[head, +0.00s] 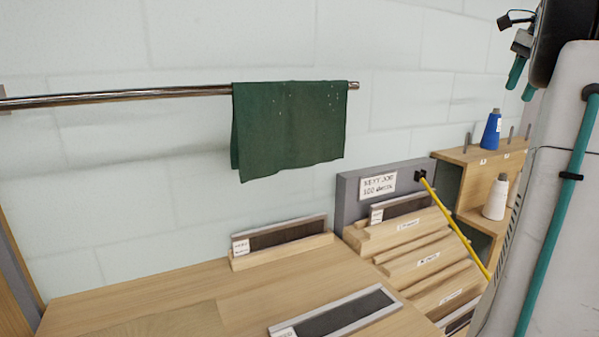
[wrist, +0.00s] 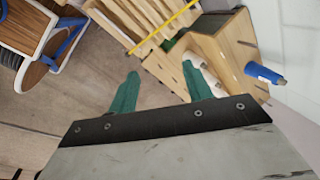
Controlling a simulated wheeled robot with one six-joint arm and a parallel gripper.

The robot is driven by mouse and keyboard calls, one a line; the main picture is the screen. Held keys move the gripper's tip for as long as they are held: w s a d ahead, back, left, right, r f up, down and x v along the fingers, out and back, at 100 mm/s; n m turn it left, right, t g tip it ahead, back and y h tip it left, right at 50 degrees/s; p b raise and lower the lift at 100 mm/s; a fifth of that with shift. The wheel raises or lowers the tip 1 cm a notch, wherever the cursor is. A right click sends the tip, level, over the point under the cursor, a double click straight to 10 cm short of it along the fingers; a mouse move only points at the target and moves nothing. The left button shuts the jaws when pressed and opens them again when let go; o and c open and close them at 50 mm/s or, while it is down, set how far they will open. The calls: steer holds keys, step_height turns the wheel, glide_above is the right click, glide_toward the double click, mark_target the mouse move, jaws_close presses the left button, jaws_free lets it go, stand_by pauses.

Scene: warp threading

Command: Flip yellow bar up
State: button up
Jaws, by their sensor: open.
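The thin yellow bar (head: 455,227) slopes down to the right from a black mount (head: 420,176) on a grey upright panel (head: 347,200). It crosses in front of the slotted wooden rack, and its lower end meets the edge of my own body in the head view. In the wrist view the yellow bar (wrist: 162,28) runs diagonally above the fingertips. My gripper (head: 522,80) is at the upper right, well above the bar and apart from it. In the wrist view my gripper (wrist: 160,70) has its two teal fingers spread with nothing between them.
A wooden shelf (head: 478,155) with a blue cone (head: 491,129) and a white cone (head: 495,197) stands right of the bar. A wooden table (head: 170,300) holds reed-like pieces. A green cloth (head: 290,125) hangs on a metal rail (head: 120,98). A chair-like object (wrist: 45,40) shows in the wrist view.

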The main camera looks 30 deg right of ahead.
steer(key=w+a+f+n+g, duration=0.1)
steer(key=a+f+n, duration=0.4)
steer(key=a, duration=0.4)
steer(key=w+a+f+n+y, duration=0.15)
steer(key=a+f+n, duration=0.3)
steer(key=a, duration=0.45)
steer(key=w+a+f+n+g, duration=0.15)
steer(key=a+f+n, duration=0.35)
steer(key=a, duration=0.5)
steer(key=s+a+f+n, duration=0.5)
steer(key=a+f, duration=0.2)
steer(key=a, duration=0.3)
steer(key=s+a+f+n, duration=0.4)
steer(key=s+a+f, duration=0.2)
steer(key=a, duration=0.5)
steer(key=shift+s+f+n+t, duration=0.2)
steer(key=shift+f+n+t, duration=0.15)
steer(key=shift+f, duration=0.1)
steer(key=shift+a, duration=0.15)
steer(key=c, duration=0.4)
steer(key=shift+a, duration=0.1)
jaws_close()
